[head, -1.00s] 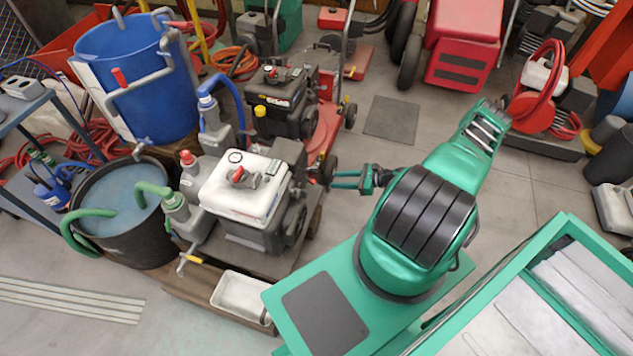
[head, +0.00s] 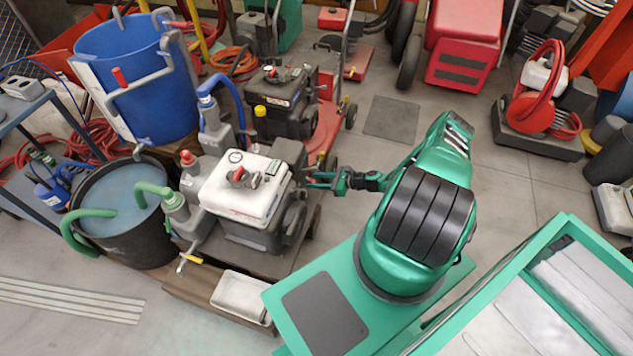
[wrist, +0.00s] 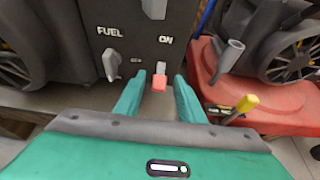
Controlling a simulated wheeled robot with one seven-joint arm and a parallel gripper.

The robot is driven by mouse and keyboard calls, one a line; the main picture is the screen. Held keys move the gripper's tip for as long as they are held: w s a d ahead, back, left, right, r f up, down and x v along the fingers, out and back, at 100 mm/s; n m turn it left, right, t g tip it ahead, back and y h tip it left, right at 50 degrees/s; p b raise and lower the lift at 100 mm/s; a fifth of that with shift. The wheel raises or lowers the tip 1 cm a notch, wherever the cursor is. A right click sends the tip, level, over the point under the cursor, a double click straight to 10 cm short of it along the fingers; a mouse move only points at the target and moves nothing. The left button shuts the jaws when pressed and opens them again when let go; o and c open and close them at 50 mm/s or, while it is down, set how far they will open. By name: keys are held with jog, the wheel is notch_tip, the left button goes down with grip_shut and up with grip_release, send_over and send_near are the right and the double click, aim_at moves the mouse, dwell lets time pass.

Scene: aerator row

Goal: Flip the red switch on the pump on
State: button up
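The pump (head: 245,195) with a white top and dark grey body stands on a low platform left of my arm. In the wrist view its dark panel (wrist: 135,50) carries the words FUEL and ON. The red switch (wrist: 159,84) is low on this panel, below the word ON, with a pale part just above the red. My gripper (wrist: 159,76) is open, with one green finger on each side of the red switch. I cannot tell whether either finger touches it. In the head view my gripper (head: 314,180) is at the pump's right side, where the switch is hidden.
A grey FUEL knob (wrist: 110,65) sits left of the switch. A red machine base (wrist: 265,100) with a yellow-tipped lever (wrist: 240,106) is close on the right. A black tub (head: 120,235) and blue barrel (head: 140,80) stand left of the pump.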

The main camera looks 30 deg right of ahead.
grip_shut()
jog(key=shift+w, duration=0.1)
jog(key=shift+r, duration=0.1)
jog(key=shift+w+r+g, duration=0.1)
jog(key=shift+r+g, duration=0.15)
jog(key=shift+g, duration=0.05)
jog(key=shift+w+r+g+h, duration=0.15)
jog(key=shift+r+g+h, duration=0.35)
jog(key=shift+g+h, duration=0.45)
jog(key=shift+w+r+g+h, duration=0.1)
jog(key=shift+r+g+h, duration=0.4)
jog(key=shift+g+h, duration=0.4)
